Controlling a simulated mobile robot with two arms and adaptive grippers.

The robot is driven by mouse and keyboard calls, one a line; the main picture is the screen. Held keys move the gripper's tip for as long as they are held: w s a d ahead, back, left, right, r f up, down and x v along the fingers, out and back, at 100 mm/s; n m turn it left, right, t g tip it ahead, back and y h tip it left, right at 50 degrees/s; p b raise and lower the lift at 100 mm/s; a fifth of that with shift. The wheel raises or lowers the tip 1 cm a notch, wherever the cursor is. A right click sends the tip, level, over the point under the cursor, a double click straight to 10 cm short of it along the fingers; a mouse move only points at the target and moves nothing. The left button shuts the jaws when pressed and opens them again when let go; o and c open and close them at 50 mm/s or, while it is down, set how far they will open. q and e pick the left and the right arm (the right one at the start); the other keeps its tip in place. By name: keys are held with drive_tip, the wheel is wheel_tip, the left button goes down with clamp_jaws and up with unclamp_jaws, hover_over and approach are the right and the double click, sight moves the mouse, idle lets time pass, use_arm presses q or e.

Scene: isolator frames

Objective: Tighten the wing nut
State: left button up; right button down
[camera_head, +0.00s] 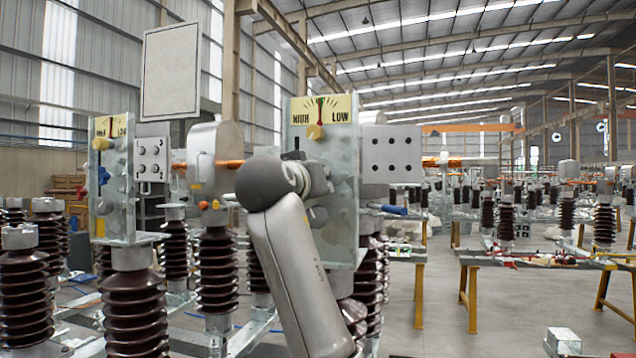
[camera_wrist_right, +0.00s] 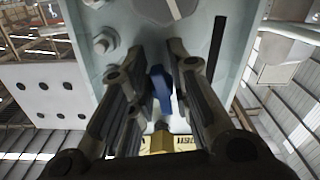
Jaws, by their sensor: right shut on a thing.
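The wing nut (camera_wrist_right: 161,88) is blue and shows in the right wrist view, in front of a pale metal plate (camera_wrist_right: 120,15). My right gripper (camera_wrist_right: 158,68) has one finger on each side of it and is shut on it. In the head view, my right arm reaches up to the right-hand upright panel (camera_head: 343,160), and the arm hides the wing nut held there. A similar blue part (camera_head: 103,175) sits on the left-hand panel (camera_head: 119,190). My left gripper is not in view.
Yellow dial plates (camera_head: 325,110) marked HIGH and LOW top the panels. A grey plate with holes (camera_head: 391,154) stands beside the right panel. Brown ribbed insulators (camera_head: 135,310) crowd the lower left. Bare floor (camera_head: 440,310) lies at the lower right, before yellow-legged benches (camera_head: 471,290).

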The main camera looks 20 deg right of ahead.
drive_tip(key=shift+w+f+m, duration=0.1)
drive_tip(key=shift+f+m, duration=0.25)
drive_tip(key=shift+m, duration=0.05)
drive_tip(key=c, duration=1.6)
unclamp_jaws()
drive_tip(key=shift+c, duration=0.2)
drive_tip(key=shift+o, duration=0.4)
drive_tip(key=shift+a+r, duration=0.1)
drive_tip(key=shift+r, duration=0.05)
drive_tip(key=shift+r, duration=0.1)
drive_tip(key=v, duration=1.2)
